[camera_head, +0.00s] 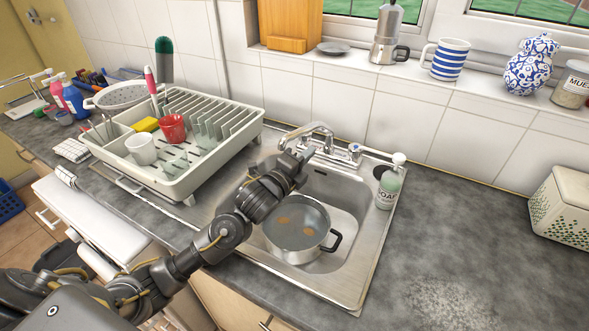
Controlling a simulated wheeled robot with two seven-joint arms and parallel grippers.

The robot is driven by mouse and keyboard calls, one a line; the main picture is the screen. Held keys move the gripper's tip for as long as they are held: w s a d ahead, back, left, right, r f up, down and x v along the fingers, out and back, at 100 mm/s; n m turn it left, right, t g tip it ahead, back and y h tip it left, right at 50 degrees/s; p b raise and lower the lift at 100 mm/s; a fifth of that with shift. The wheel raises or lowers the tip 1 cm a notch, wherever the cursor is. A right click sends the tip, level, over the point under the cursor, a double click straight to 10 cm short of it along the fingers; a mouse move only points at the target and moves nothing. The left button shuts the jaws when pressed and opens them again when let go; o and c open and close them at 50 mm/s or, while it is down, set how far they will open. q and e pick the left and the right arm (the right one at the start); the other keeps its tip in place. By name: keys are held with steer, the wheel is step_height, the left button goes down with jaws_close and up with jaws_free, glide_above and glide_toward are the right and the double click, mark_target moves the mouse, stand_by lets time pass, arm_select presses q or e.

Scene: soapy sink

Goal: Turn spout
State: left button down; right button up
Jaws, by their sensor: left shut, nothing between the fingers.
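The chrome tap's spout (318,128) arches at the back of the steel sink (352,262). A tap handle (354,150) stands to the right of its base. My left gripper (304,154) is at the spout's left end, just above the sink's back edge. Its fingers are shut with nothing between them. I cannot tell whether they touch the spout. My left forearm hides the sink's left side. A metal pot (290,250) with brownish bits in its water sits in the basin below the gripper. My right gripper does not show.
A dish rack (178,192) with a red mug, a white mug and a brush stands left of the sink. A soap bottle (388,190) stands at the sink's right rim. The counter on the right is mostly clear, with a patterned tin (560,208) at the far right.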

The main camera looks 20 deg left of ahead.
arm_select(q)
steer(key=w+a, duration=0.1)
steer(key=w+a+r, duration=0.1)
steer(key=w+a, duration=0.1)
steer(key=shift+a, duration=0.1)
steer(key=shift+a, duration=0.1)
stand_by(0.3)
steer(key=w+a, duration=0.1)
steer(key=a+m+h, duration=0.1)
steer(key=a, duration=0.1)
steer(key=w+a+h+b, duration=0.1)
steer(key=a, duration=0.1)
steer(key=shift+w+g, duration=0.3)
steer(key=shift+w, duration=0.05)
steer(key=shift+a, duration=0.1)
